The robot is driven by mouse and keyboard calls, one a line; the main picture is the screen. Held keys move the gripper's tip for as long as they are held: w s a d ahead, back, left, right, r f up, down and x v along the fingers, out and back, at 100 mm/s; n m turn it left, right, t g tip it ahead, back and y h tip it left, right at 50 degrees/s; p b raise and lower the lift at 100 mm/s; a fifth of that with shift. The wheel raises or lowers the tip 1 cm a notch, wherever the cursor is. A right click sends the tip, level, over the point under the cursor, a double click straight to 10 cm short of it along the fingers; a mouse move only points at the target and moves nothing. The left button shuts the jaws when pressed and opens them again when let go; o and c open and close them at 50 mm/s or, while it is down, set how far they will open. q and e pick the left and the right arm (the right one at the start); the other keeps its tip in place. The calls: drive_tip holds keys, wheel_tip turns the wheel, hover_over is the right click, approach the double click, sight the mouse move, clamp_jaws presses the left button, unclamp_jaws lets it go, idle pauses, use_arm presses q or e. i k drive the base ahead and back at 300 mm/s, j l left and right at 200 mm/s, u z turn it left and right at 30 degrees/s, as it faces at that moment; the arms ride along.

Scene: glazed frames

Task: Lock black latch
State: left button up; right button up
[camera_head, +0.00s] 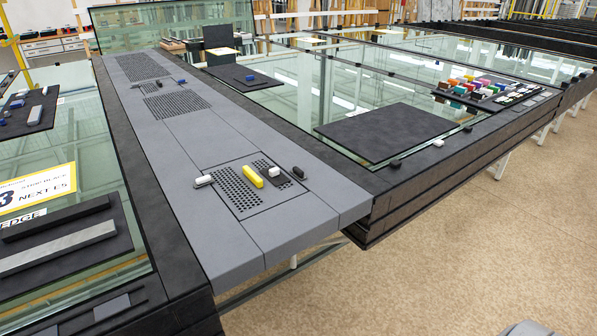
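A small black piece (298,172) sits at the right end of a row of small parts on the grey panel (290,225). Another small black piece (394,164) is on the dark frame edge to the right, beside a small white piece (438,143). I cannot tell which of these is the black latch, or whether it is locked. In the same row on the panel are a yellow bar (252,177), a white piece (274,171) and a white and dark piece (203,181). Neither of my grippers is in view.
Glazed frames stand on both sides of the panel. A dark flat board (385,131) lies on the right glass, and a tray of several coloured blocks (490,90) is farther right. Dark and grey bars (58,247) lie at left. The floor (470,240) at front right is mostly clear.

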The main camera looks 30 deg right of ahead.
sight(297, 173)
drive_tip(key=i+l+u, duration=0.1)
drive_tip(key=l, duration=2.1)
